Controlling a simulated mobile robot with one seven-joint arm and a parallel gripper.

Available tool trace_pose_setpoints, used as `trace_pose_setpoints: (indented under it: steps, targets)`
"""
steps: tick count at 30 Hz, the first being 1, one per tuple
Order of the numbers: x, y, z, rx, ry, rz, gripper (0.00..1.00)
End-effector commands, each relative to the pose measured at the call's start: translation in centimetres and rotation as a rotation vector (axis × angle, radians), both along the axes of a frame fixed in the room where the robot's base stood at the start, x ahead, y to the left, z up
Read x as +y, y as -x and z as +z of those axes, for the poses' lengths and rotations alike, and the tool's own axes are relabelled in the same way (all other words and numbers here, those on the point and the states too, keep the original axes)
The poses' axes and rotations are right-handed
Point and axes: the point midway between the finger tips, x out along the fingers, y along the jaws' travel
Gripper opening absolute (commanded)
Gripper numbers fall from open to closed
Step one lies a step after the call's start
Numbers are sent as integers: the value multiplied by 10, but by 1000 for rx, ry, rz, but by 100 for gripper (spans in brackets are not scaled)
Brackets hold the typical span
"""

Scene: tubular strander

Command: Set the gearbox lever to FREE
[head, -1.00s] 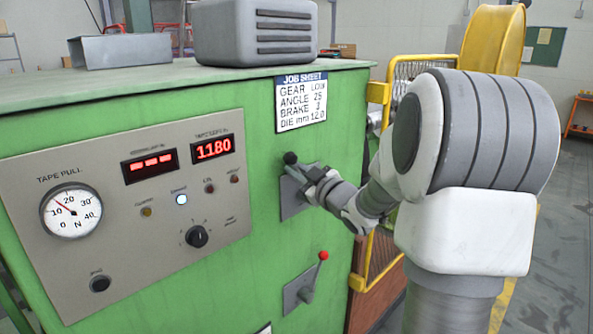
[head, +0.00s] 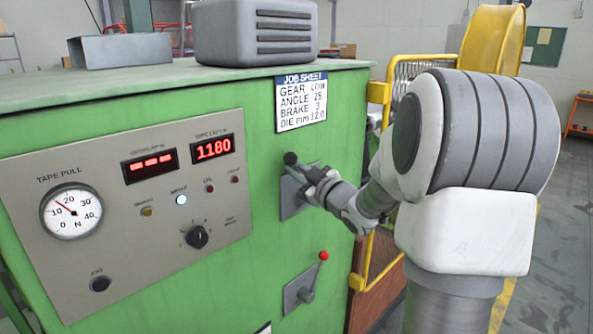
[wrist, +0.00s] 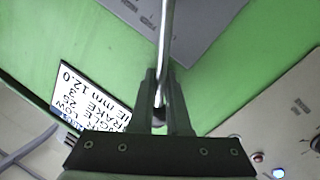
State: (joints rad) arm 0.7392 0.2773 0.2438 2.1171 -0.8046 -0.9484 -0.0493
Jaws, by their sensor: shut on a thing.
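The gearbox lever with a black knob (head: 290,158) stands on a grey plate (head: 290,197) on the green cabinet front, below the job sheet. In the head view my gripper (head: 315,180) is at this lever, and its jaws partly hide the shaft. In the wrist view the fingers (wrist: 161,108) are shut on the metal lever shaft (wrist: 165,50), which runs up the picture between them. The grey plate also shows in the wrist view (wrist: 195,25).
A second lever with a red knob (head: 323,256) is lower on the cabinet. The control panel (head: 130,230) with a dial and red displays is at the left. The job sheet (head: 301,102) is above. A yellow guard (head: 384,95) stands behind my arm.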

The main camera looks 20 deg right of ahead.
Motion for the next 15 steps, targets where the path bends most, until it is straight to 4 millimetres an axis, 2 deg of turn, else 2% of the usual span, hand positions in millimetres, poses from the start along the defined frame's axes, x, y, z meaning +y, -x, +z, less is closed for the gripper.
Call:
trace_pose_setpoints:
  steps: [8,15]
  targets:
    - [-2,0,2,7,-16,-1,0]
    - [-13,-4,11,45,-119,-3,0]
